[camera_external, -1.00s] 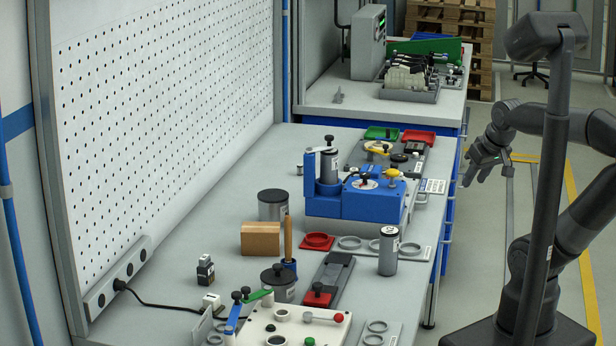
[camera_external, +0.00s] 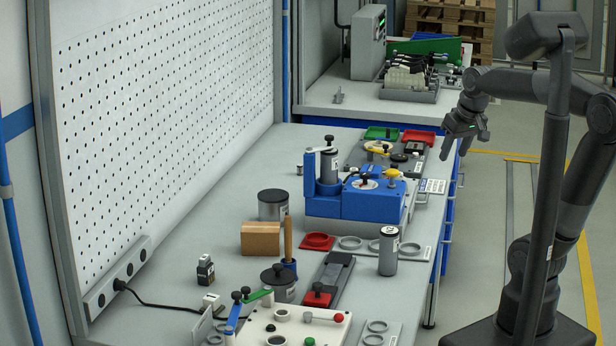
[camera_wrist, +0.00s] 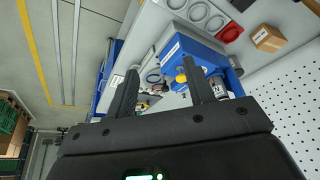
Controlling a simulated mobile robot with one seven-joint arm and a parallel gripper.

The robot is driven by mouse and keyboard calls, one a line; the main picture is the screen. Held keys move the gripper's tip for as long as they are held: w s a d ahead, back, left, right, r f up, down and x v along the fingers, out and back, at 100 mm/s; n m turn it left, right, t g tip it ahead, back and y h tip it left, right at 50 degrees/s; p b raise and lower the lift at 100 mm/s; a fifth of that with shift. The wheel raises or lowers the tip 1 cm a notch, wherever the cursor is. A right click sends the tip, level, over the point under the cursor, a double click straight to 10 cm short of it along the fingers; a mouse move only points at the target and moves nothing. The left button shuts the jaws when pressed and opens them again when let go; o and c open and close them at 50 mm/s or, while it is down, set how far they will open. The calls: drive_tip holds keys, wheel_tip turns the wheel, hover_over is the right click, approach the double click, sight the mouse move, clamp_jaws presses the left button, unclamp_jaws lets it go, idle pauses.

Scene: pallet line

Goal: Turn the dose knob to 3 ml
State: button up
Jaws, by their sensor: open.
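A blue device (camera_external: 345,206) on a grey base stands on the bench in the external view. A round pale dial with a black knob (camera_external: 366,182) is on its top, and a yellow knob (camera_external: 391,173) is beside it. I cannot read any scale or tell which is the dose knob. A grey cylinder (camera_external: 329,166) stands at the device's left end. My gripper (camera_external: 456,150) is open and empty, in the air right of the device and apart from it. In the wrist view, the blue device (camera_wrist: 176,50) and yellow knob (camera_wrist: 181,76) show beyond my open fingers.
A labelled grey cylinder (camera_external: 388,252) stands near the bench's front edge. A red ring holder (camera_external: 318,241), a cardboard box (camera_external: 261,239) and a white panel (camera_external: 290,328) are nearby. Red (camera_external: 419,136) and green (camera_external: 381,133) trays lie behind the device. The pegboard (camera_external: 165,130) bounds the left side.

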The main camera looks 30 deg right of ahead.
drive_tip(key=w+a+r+g, duration=0.2)
drive_tip(key=w+a, duration=0.1)
drive_tip(key=w, duration=1)
drive_tip(key=g, duration=0.2)
hover_over(365, 174)
wheel_tip(365, 174, down, 4)
wheel_tip(365, 174, down, 11)
drive_tip(key=shift+d+r, duration=0.1)
drive_tip(key=shift+r, duration=0.05)
drive_tip(key=shift+c, duration=0.5)
drive_tip(key=c, duration=0.9)
